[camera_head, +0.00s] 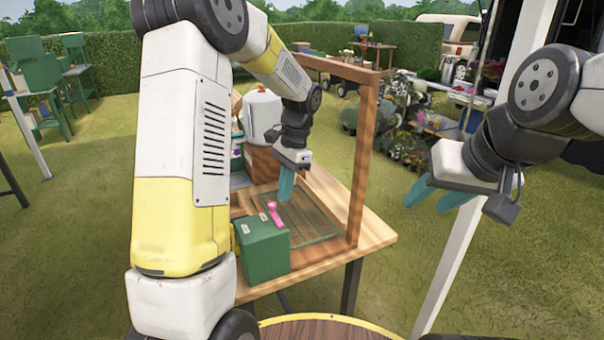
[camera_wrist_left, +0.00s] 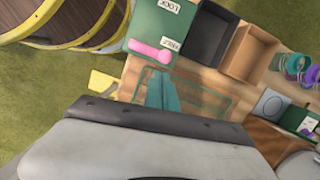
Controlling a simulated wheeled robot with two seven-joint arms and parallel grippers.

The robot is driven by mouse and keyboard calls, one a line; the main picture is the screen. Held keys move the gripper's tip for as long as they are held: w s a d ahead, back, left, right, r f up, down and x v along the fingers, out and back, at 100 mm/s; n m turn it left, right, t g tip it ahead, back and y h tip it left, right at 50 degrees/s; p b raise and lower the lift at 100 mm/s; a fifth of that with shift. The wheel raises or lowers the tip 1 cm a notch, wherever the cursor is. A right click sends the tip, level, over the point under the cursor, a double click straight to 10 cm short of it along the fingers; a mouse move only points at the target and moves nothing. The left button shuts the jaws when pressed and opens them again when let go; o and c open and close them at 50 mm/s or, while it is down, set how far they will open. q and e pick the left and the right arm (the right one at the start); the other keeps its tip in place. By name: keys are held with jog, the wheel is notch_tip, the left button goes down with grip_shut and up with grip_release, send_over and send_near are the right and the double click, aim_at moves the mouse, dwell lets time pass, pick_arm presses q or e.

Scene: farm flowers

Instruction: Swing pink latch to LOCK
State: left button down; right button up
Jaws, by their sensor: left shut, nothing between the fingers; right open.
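A green box (camera_head: 265,250) stands at the front left corner of the wooden table. The pink latch (camera_head: 274,213) is on its top; it also shows in the left wrist view (camera_wrist_left: 150,48). There the latch lies beside the FREE label (camera_wrist_left: 172,46), with the LOCK label (camera_wrist_left: 170,5) farther off on the same green face. My left gripper (camera_head: 285,188) is shut and empty, its teal fingers pointing down just behind and right of the latch, apart from it. Its fingers show in the left wrist view (camera_wrist_left: 163,93). My right gripper (camera_head: 432,195) is open and empty, right of the table.
A wooden frame post (camera_head: 362,150) rises at the table's right side. A green wire tray (camera_head: 312,222) lies behind the box. A white container (camera_head: 262,115) stands farther back. In the left wrist view, a black bin (camera_wrist_left: 205,38) and a brown box (camera_wrist_left: 248,55) sit close to the green box.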

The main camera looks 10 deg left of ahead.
pick_arm(q)
jog(key=shift+s+a+f, duration=0.15)
jog(key=shift+s+a, duration=0.15)
jog(key=shift+a, duration=0.1)
jog(key=a+n, duration=0.1)
jog(key=n, duration=0.1)
jog(key=a+n, duration=0.1)
jog(key=shift+s+a+n+h, duration=0.1)
jog(key=shift+s+n+h, duration=0.2)
jog(key=shift+n+h, duration=0.1)
jog(key=n, duration=0.2)
jog(key=s+a+n, duration=0.1)
jog(key=shift+s+a+n+g+h, duration=0.15)
jog(key=shift+a+n+g+h, duration=0.15)
jog(key=shift+n+g+h, duration=0.1)
jog(key=n, duration=0.1)
jog(key=s+a+n, duration=0.1)
jog(key=shift+s+n+h, duration=0.1)
jog(key=shift+n+h, duration=0.2)
jog(key=shift+d, duration=0.25)
jog(key=shift+d, duration=0.65)
